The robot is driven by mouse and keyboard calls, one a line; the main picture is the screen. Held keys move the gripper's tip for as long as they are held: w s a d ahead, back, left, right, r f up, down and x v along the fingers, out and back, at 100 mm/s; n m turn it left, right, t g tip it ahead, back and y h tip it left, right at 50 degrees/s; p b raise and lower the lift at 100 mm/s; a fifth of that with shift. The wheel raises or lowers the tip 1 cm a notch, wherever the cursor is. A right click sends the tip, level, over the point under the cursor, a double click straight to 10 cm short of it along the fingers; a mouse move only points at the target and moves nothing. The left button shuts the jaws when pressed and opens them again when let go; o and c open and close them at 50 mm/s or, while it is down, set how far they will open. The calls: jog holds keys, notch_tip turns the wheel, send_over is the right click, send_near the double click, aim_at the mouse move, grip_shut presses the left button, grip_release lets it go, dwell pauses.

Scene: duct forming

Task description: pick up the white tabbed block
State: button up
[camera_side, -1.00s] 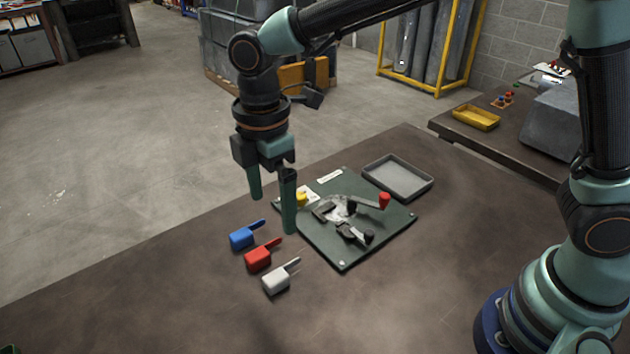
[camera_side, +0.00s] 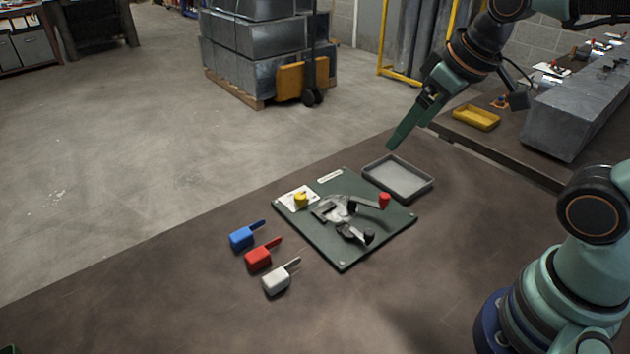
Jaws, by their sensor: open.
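The white tabbed block (camera_side: 276,281) lies on the brown table, nearest the camera in a row of three tabbed blocks. Its thin tab points up and to the right. My gripper (camera_side: 398,140) is up and to the right of it, tilted, above the far side of the table near the grey tray. It is well apart from the white block. The fingers overlap in this view, and nothing shows between them.
A red tabbed block (camera_side: 258,259) and a blue one (camera_side: 241,238) lie just beyond the white block. A green plate (camera_side: 342,258) with a red-knobbed lever clamp and a yellow knob lies to the right. The grey tray (camera_side: 428,189) sits behind it. The table's front is clear.

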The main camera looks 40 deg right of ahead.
jog(key=shift+s+d+f+m, duration=0.1)
jog(key=shift+s+d+m, duration=0.3)
jog(key=shift+d, duration=0.1)
jog(key=shift+s+d+f+m, duration=0.1)
jog(key=shift+d+m, duration=0.15)
jog(key=shift+m, duration=0.05)
jog(key=c, duration=0.4)
jog(key=shift+c, duration=0.2)
jog(key=shift+a, duration=0.1)
jog(key=n+g, duration=0.5)
jog(key=n, duration=1.3)
send_over(279, 275)
notch_tip(279, 275, down, 12)
notch_tip(279, 275, down, 12)
jog(key=shift+r, duration=0.1)
